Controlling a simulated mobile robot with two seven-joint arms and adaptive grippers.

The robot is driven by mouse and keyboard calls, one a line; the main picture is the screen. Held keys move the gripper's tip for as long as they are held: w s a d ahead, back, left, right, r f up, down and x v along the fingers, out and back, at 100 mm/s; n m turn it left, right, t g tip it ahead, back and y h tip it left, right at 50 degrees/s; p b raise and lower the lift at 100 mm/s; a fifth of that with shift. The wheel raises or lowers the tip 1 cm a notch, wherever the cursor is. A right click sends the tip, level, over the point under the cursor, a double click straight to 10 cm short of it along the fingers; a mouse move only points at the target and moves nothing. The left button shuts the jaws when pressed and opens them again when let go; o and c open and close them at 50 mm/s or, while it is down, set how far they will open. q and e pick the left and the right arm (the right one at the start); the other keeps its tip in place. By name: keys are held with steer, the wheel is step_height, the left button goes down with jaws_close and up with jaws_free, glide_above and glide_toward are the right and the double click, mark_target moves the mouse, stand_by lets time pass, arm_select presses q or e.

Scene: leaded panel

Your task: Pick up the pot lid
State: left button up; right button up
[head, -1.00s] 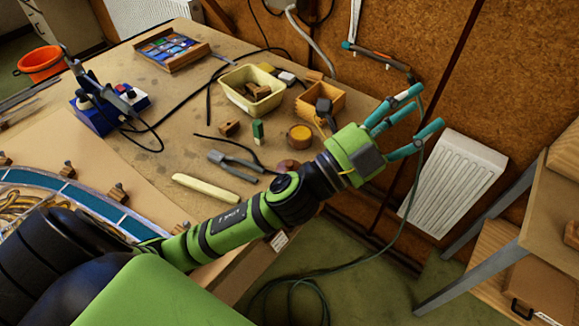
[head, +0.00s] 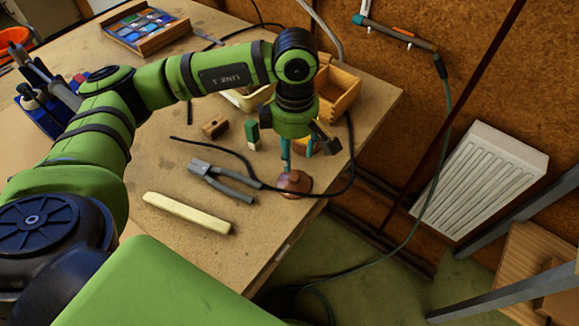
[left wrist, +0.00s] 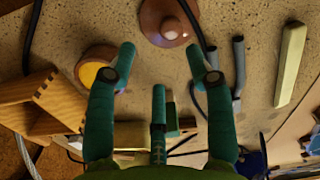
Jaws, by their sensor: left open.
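The pot lid is a reddish-brown dome (head: 295,184) with a small knob, lying near the front right edge of the workbench. It also shows at the top of the left wrist view (left wrist: 168,22), with its upper rim cut off by the frame. My left gripper (head: 298,150) points down just behind the lid in the head view. In the left wrist view its teal fingers (left wrist: 162,62) are spread and empty, short of the lid and apart from it. My right gripper is not in view.
Pliers (head: 222,182) and a pale bar (head: 187,213) lie left of the lid. A black cable loops around it. A wooden box (head: 338,92), a green block (head: 252,134) and a wooden block (head: 215,126) stand behind. The bench drops off to the right, near a white radiator (head: 482,180).

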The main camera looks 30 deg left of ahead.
mark_target(294, 176)
arm_select(q)
steer(key=shift+s+d+f, duration=0.1)
steer(key=shift+s+d, duration=0.2)
steer(key=shift+s, duration=0.05)
steer(key=shift+s+d, duration=0.4)
steer(key=shift+s, duration=0.15)
steer(key=shift+s+d+f+p, duration=0.1)
steer(key=shift+s+f+p, duration=0.15)
steer(key=shift+f+p, duration=0.5)
steer(key=shift+w+a+f+p, duration=0.1)
steer(key=shift+a+f+p, duration=0.1)
steer(key=shift+f+p, duration=0.35)
steer(key=shift+a+f+p, duration=0.1)
steer(key=shift+f+p, duration=0.35)
steer(key=shift+f, duration=0.3)
step_height(294, 176, down, 2)
steer(key=shift+f, duration=0.1)
steer(key=shift+w, duration=0.1)
steer(key=c, duration=0.7)
jaws_close()
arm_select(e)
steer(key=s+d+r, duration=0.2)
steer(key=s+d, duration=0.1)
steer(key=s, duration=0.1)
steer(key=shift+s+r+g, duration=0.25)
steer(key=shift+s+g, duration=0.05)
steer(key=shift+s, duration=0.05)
